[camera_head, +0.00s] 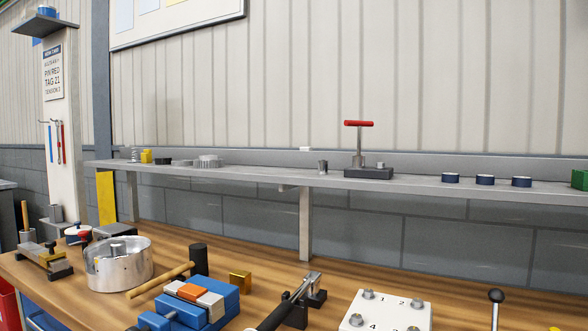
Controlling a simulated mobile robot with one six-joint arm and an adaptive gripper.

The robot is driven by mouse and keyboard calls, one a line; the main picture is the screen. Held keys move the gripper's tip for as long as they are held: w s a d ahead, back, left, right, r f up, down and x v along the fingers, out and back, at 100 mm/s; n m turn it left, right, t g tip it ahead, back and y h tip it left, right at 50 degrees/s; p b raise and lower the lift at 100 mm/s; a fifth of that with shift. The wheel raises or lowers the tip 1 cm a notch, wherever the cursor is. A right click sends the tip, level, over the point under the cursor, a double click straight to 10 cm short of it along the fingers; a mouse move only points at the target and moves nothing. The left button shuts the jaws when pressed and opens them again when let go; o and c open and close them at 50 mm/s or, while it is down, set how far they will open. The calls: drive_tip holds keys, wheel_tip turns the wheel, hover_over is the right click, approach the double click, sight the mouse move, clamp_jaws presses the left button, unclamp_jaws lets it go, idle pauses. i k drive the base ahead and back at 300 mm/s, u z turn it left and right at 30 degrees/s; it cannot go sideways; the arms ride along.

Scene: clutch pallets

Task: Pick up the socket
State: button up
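A small grey metal cylinder (323,167) stands upright on the long grey shelf (250,172), left of the black block with the red T-handle. It looks like the socket, but it is too small to be sure. A short grey piece (381,165) sits on that black block and also has a socket-like shape. My gripper is not in view, so its opening and anything in it cannot be seen.
On the wooden bench (350,276) are a round metal housing (118,264), a mallet (198,260), a blue vise (200,305), a black clamp (300,298) and a white numbered plate (385,315). Dark blue rings (485,180) and a red T-handle (358,124) occupy the shelf's right half.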

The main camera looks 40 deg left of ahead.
sight(322, 164)
drive_tip(key=k, duration=1.5)
drive_tip(key=u, duration=1.05)
drive_tip(key=i, duration=1.6)
drive_tip(key=u, duration=0.05)
